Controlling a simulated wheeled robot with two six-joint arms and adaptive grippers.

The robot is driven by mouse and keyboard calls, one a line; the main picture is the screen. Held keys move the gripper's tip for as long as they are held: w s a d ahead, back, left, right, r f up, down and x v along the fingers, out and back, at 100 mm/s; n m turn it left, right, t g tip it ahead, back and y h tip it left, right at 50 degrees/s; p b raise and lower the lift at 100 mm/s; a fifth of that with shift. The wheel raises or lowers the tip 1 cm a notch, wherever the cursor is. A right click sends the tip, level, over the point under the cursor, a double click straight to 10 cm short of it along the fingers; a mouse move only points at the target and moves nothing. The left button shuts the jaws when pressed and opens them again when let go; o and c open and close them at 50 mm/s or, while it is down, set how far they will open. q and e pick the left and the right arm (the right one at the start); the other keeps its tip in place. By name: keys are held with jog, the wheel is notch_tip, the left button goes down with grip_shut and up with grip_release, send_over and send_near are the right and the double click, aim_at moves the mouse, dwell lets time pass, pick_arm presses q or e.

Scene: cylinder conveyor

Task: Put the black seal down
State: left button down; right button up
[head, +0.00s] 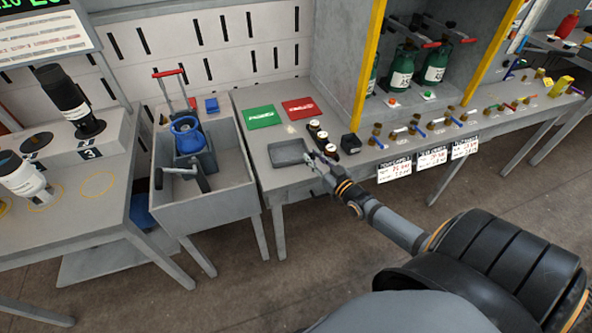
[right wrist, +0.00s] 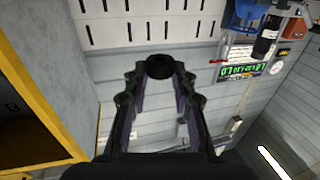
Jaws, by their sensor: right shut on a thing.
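My right gripper (head: 318,166) is over the middle bench, at the front right edge of a shallow grey tray (head: 277,163). In the right wrist view the gripper (right wrist: 160,76) is shut on a small round black seal (right wrist: 159,66) held at its fingertips. The seal is too small to make out in the head view. My left gripper is not in view.
A green mat (head: 261,117) and a red mat (head: 303,108) lie behind the tray. Valves and fittings (head: 428,128) line the bench to the right.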

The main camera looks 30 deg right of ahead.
jog(key=w+a+f+b, duration=0.1)
jog(key=w+f+b, duration=0.1)
jog(key=w+a+f+b, duration=0.1)
jog(key=w+f+b, duration=0.1)
jog(key=w+a+f+b, duration=0.1)
jog(key=w+f+b, duration=0.1)
jog(key=shift+w+a+f, duration=0.1)
jog(key=shift+f, duration=0.3)
jog(key=shift+w+a+f, duration=0.1)
jog(key=shift+w+a, duration=0.05)
jog(key=shift+w, duration=0.1)
jog(key=f, duration=0.1)
jog(key=f+b, duration=0.1)
jog(key=shift+w+a+f+b, duration=0.15)
jog(key=shift+w+f+b, duration=0.05)
jog(key=shift+f+b, duration=0.15)
jog(key=shift+f, duration=0.45)
jog(key=shift+f, duration=0.1)
jog(key=o, duration=0.5)
jog(key=shift+c, duration=0.2)
